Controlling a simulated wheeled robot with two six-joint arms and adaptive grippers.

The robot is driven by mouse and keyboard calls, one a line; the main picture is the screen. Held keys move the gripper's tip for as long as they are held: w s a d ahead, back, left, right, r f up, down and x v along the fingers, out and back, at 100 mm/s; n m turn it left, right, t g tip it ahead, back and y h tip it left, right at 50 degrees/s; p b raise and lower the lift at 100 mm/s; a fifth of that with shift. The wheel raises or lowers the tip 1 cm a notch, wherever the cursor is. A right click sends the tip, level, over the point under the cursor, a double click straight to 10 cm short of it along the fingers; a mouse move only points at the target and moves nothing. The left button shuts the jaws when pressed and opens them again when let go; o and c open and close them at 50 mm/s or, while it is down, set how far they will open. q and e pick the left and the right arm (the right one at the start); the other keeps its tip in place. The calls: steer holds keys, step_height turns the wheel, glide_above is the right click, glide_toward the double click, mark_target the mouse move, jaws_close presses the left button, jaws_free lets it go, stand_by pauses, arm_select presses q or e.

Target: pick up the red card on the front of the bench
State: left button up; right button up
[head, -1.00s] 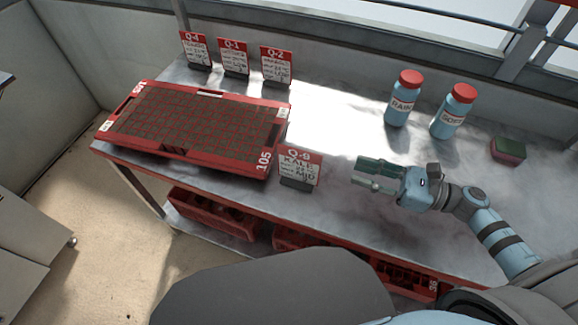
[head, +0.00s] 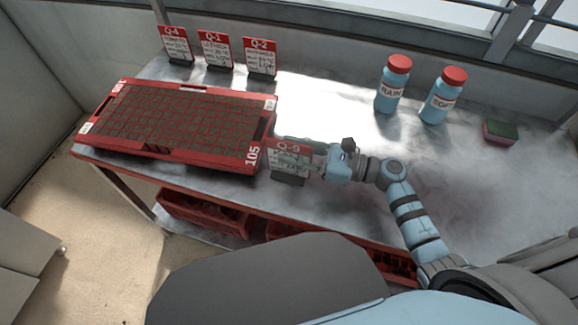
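The red-and-white card marked Q-9 (head: 288,175) stands upright in a dark holder at the front edge of the bench, just right of the seed tray's corner. My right gripper (head: 292,150) is at this card, reaching in from the right. One finger shows behind the card's top edge, and the other seems to lie across its face, partly covering the writing. The fingers look apart, with the card between them. Whether they touch it is not clear. My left gripper is not in view.
A red seed tray (head: 205,167) marked 105 sits on the bench (head: 340,105), close left of the card. Three more cards, Q-4 (head: 175,42), Q-1 (head: 216,47) and Q-2 (head: 261,55), stand behind it. Two blue bottles (head: 389,92) (head: 437,107) and a sponge (head: 500,132) are right.

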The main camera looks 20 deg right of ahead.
steer(key=shift+w+a, duration=0.3)
steer(key=shift+a, duration=0.25)
steer(key=shift+d, duration=0.15)
jaws_close()
